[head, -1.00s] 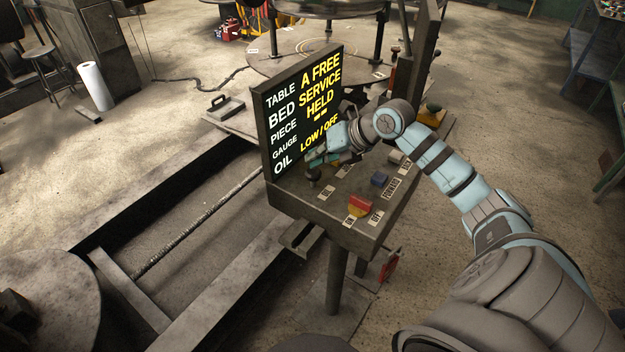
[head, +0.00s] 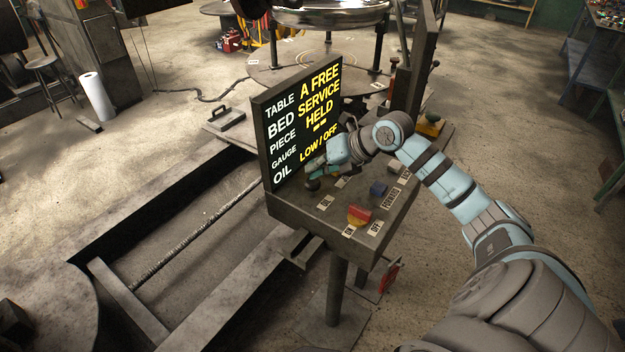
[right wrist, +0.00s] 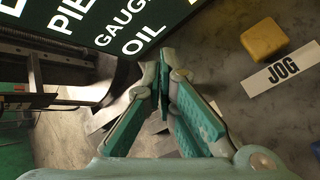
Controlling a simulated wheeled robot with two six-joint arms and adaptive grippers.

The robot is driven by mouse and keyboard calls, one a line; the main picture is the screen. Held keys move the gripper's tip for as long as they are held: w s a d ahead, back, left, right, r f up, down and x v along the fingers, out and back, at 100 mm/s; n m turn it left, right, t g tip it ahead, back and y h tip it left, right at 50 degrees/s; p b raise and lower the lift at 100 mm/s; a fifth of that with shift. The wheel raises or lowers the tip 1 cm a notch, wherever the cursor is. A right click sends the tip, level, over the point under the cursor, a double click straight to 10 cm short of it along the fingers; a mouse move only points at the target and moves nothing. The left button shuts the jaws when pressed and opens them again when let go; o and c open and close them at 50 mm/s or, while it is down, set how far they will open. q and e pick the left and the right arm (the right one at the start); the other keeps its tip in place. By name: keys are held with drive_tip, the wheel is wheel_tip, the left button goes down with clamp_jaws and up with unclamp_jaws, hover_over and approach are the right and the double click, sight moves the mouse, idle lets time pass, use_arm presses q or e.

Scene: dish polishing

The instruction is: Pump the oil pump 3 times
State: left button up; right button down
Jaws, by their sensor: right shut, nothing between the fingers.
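The oil pump (head: 313,184) is a small dark knob on the left part of the grey control panel, behind the tag lettered OIL (head: 325,202). My right gripper (head: 314,171) is shut and empty, with its teal fingers pointing down onto or just over the knob. I cannot tell whether they touch. In the right wrist view the shut fingertips (right wrist: 165,62) meet below the word OIL, and the knob is hidden behind the fingers. The screen (head: 303,125) shows LOW / OFF in yellow on its oil line. My left gripper is not in view.
A yellow and red switch (head: 359,215) sits at the panel's front, and a blue button (head: 378,189) is to its right. A yellow button (right wrist: 264,40) with a JOG tag shows in the right wrist view. The screen stands upright close behind my right gripper.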

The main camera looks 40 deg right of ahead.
drive_tip(key=shift+f, duration=0.1)
idle(0.3)
drive_tip(key=shift+f+b, duration=0.65)
drive_tip(key=shift+f, duration=0.05)
idle(0.4)
drive_tip(key=shift+r+p, duration=0.7)
drive_tip(key=shift+r, duration=0.15)
wheel_tip(320, 180, up, 6)
drive_tip(key=p, duration=0.5)
drive_tip(key=shift+r, duration=0.15)
drive_tip(key=shift+f, duration=0.2)
